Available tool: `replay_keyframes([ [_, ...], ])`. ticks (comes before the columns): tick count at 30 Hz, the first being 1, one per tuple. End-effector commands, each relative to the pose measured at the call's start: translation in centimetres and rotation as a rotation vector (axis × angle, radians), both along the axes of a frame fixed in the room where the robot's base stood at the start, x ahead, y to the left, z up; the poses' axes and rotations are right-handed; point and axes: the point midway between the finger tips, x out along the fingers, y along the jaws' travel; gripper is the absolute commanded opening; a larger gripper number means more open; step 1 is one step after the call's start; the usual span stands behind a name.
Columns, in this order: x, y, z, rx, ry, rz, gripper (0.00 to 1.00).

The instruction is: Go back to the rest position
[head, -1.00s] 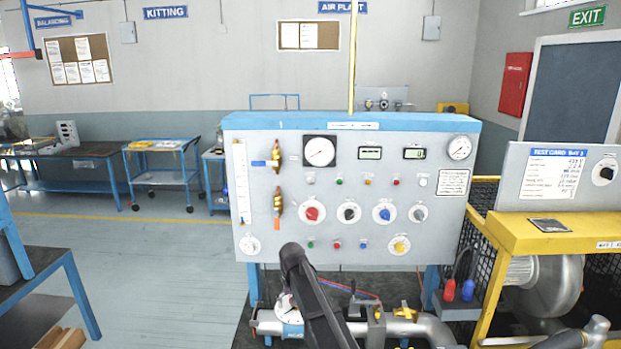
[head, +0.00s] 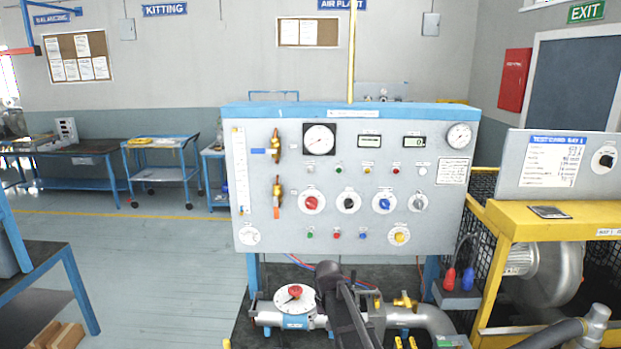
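My gripper is not in view in the head view. A dark link of my own arm rises from the bottom edge in front of the bench piping and hides part of it. The grey blower bench panel (head: 285,225) with a blue top edge stands upright in the middle. It carries gauges, two small displays, several coloured knobs and two brass valves at the left. Below it, a white round dial with a red centre (head: 293,296) sits on the silver pipework (head: 432,320), left of my arm link.
A yellow-framed blower stand (head: 535,217) is close at the right, with a silver blower (head: 548,275). A dark-topped blue table (head: 42,262) is at the near left. Blue carts (head: 160,178) stand further back. The grey floor (head: 150,255) between them is clear.

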Motion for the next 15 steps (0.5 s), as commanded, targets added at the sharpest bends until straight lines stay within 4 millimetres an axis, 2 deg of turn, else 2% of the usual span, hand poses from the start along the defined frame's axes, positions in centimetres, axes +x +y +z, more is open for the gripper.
replay_keyframes([
  [1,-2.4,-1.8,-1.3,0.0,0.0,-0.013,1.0],
  [6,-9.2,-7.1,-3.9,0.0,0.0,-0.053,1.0],
  [9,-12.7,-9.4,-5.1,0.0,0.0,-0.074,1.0],
  [12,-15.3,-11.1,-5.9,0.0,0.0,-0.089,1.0],
  [15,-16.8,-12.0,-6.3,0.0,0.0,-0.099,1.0],
])
